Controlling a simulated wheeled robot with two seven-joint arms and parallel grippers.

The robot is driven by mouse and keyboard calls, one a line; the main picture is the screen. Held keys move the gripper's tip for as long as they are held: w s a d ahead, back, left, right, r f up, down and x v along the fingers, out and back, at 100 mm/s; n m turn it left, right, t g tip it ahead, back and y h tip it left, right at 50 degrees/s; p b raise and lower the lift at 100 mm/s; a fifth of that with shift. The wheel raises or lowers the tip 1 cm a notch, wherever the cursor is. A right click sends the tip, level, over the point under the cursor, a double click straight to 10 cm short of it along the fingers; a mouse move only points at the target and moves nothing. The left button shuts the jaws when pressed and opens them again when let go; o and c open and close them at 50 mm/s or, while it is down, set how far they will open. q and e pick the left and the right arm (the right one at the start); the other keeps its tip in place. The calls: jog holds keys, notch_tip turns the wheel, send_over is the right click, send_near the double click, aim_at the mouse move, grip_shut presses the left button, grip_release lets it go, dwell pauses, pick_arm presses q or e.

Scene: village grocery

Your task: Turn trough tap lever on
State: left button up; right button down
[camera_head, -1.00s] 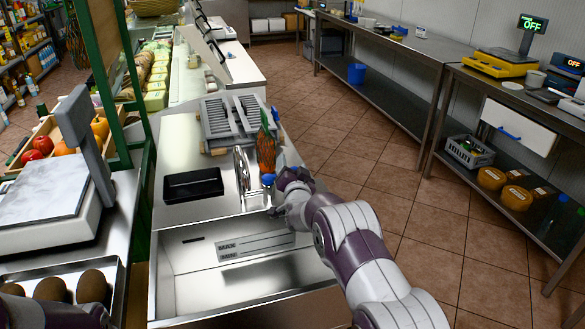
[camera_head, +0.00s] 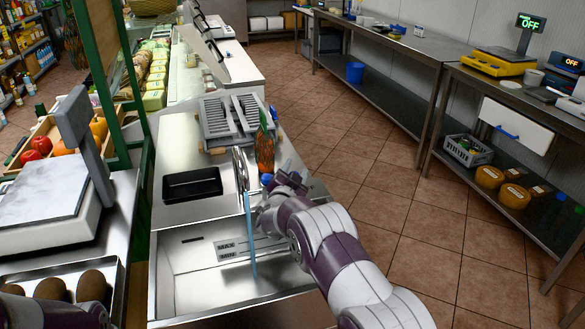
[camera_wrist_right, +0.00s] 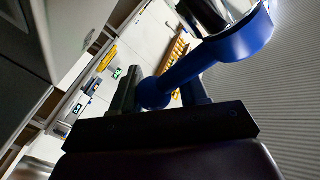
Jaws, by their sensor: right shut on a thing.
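The trough (camera_head: 190,285) is a steel basin with MAX and MIN marks, set in the counter in the head view. The metal tap (camera_head: 241,170) stands at its back edge, and a blue stream of water (camera_head: 251,235) falls from it into the trough. The blue tap lever (camera_head: 266,179) shows as a small blue tip beside the tap. In the right wrist view the lever (camera_wrist_right: 190,68) runs between the fingers. My right gripper (camera_head: 268,192) is shut on the lever; it also shows in the right wrist view (camera_wrist_right: 160,95). My left gripper is out of view.
A black tray (camera_head: 192,184) lies left of the tap. A grey slatted rack (camera_head: 230,120) and an orange mesh item (camera_head: 264,150) stand behind it. A weighing scale (camera_head: 45,215) is at left. The tiled floor (camera_head: 345,175) to the right is clear.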

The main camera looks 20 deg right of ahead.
jog(key=shift+s+a+f+m+g+h, duration=0.1)
jog(key=shift+s+f+m+g+h, duration=0.1)
jog(key=shift+s+m+g+h, duration=0.4)
jog(key=shift+s+a+f+m+g+h, duration=0.1)
jog(key=shift+s+f+m+g+h, duration=0.15)
jog(key=shift+m+g+h, duration=0.4)
jog(key=c, duration=0.6)
grip_release()
jog(key=shift+s+d+r+t, duration=0.1)
jog(key=shift+d+t, duration=0.05)
jog(key=shift+t, duration=0.1)
jog(key=shift+c, duration=0.2)
jog(key=shift+r, duration=0.15)
jog(key=v, duration=1.2)
jog(key=shift+a+p, duration=0.3)
jog(key=shift+a, duration=0.1)
